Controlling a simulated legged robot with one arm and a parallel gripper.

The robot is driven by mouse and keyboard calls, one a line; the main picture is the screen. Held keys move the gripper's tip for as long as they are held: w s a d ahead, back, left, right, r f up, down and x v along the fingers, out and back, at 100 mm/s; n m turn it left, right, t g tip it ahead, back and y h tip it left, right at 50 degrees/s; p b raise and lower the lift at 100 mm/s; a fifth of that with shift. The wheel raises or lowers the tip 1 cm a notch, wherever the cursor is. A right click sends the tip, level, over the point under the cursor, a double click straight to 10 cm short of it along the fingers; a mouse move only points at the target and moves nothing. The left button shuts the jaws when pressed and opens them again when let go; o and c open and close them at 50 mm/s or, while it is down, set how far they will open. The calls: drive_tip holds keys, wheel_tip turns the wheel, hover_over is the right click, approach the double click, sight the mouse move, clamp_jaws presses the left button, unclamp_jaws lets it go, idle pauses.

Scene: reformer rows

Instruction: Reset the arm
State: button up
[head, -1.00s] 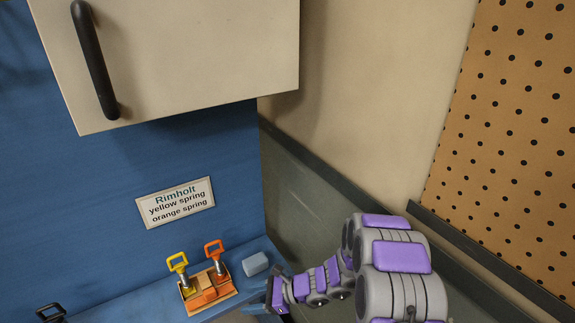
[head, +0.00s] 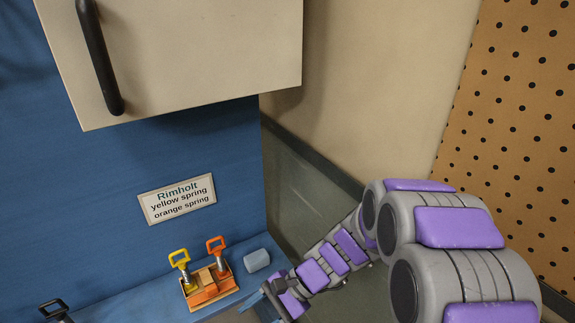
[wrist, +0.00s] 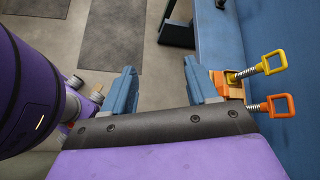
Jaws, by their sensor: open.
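My arm is bent at the lower right of the head view, with grey joints and purple covers. My gripper (head: 262,300) is at its end, just to the right of and below the wooden block on the blue shelf. In the wrist view my gripper (wrist: 162,88) has its two blue fingers spread wide, with nothing between them but the floor beyond. The right finger appears close beside the block; I cannot tell whether they touch.
A yellow-handled spring piece (head: 182,263) and an orange-handled one (head: 218,252) stand in the wooden block (head: 208,290). A grey-blue cylinder (head: 257,260) lies beside them. A Rimholt label (head: 177,199) is on the blue panel. A beige cabinet (head: 190,60) overhangs above.

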drive_tip(key=s+d+r+n+t+h, duration=0.1)
drive_tip(key=s+d+r+n+h, duration=0.2)
drive_tip(key=s+d, duration=0.6)
drive_tip(key=s+d+r+n+t+h, duration=0.1)
drive_tip(key=s+d+r+n+h, duration=0.3)
drive_tip(key=s+d, duration=0.5)
drive_tip(key=shift+d+r+n+h, duration=0.3)
drive_tip(key=shift+d+n+h, duration=0.3)
drive_tip(key=shift+d+h, duration=0.6)
drive_tip(key=shift+a, duration=0.35)
drive_tip(key=shift+c, duration=0.3)
